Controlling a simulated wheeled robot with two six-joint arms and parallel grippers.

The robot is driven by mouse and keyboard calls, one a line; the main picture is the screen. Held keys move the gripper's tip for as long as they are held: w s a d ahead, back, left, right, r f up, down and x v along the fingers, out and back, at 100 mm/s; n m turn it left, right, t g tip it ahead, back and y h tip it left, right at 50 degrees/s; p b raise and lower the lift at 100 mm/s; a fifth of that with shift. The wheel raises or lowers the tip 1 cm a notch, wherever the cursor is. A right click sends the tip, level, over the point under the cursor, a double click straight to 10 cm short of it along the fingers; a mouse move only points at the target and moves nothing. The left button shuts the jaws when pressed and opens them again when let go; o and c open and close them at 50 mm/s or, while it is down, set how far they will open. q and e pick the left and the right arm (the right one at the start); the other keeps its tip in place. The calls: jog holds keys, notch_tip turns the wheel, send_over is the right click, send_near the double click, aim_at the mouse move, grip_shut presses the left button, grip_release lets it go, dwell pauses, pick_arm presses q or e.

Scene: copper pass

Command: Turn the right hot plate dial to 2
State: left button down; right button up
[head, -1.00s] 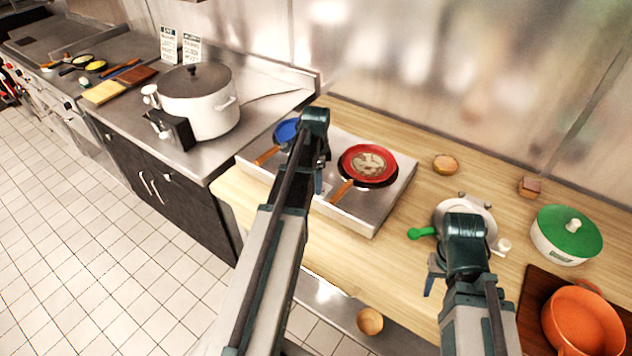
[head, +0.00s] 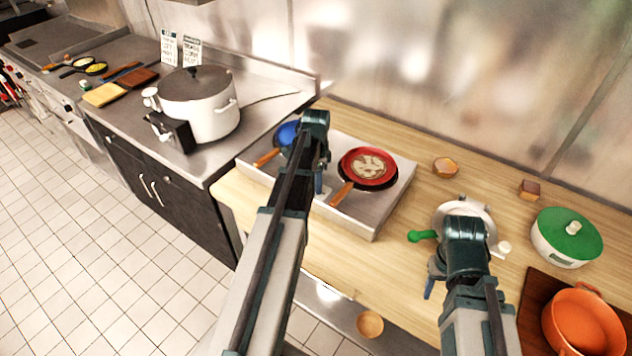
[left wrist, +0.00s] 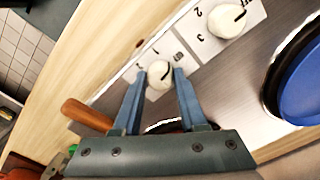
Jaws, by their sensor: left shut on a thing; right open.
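The hot plate (head: 361,219) is a steel two-burner unit on the wooden counter. My left gripper (head: 319,187) is at its front edge. In the left wrist view the blue fingers (left wrist: 160,88) are shut on the right dial (left wrist: 159,77), a white knob, one finger on each side. The fingers cover part of its scale, and I cannot read its setting. The left dial (left wrist: 226,20), white with a dark pointer line, stands free beside printed numbers including 2 and 3. My right gripper (head: 430,285) is open and empty over the counter, partly hidden by its wrist.
A red pan (head: 368,167) sits on the right burner, its brown handle (head: 341,194) close to my left gripper. A blue pan (head: 288,134) is on the left burner. A green-handled device (head: 422,236) and a green-lidded pot (head: 566,237) stand to the right.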

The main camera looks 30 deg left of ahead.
pick_arm(q)
jog(key=n, duration=2.2)
jog(key=shift+n, duration=0.3)
dwell(0.3)
jog(key=shift+c, duration=2.3)
grip_release()
